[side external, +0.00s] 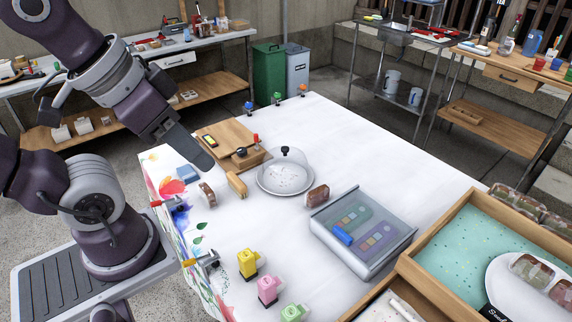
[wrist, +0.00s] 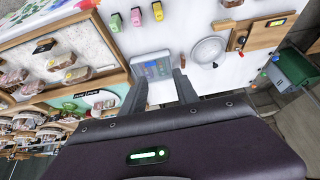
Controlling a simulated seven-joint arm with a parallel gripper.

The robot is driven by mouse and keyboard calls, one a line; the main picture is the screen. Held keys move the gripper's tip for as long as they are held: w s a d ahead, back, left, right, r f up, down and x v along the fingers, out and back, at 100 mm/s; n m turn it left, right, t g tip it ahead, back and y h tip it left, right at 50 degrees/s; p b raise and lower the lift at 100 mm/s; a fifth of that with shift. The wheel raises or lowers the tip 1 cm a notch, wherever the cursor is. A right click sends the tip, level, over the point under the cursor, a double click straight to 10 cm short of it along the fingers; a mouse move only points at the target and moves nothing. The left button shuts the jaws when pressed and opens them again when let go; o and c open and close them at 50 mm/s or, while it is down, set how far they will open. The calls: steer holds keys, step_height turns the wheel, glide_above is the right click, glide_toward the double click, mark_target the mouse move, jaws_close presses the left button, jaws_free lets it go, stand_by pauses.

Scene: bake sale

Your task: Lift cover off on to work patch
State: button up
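A clear domed cover (side external: 286,168) with a dark knob sits over a round pale plate (side external: 262,188) on the white table. It also shows in the wrist view as a round pale shape (wrist: 208,51). What lies under the dome is too small to tell. My gripper (side external: 195,152) is raised at the table's left side, left of the dome and apart from it. In the wrist view my gripper (wrist: 160,88) has its two fingers spread with nothing held between them. No marked work patch can be told for sure.
A wooden board (side external: 228,136) lies behind the dome. Brown wrapped pieces (side external: 317,196) stand beside it. A clear-lidded box (side external: 378,262) stands front right, near a wooden tray (side external: 430,245). Yellow (side external: 247,263), pink and green items stand at the front. White table between is clear.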

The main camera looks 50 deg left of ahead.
steer(key=shift+o, duration=0.2)
steer(key=shift+o, duration=1.1)
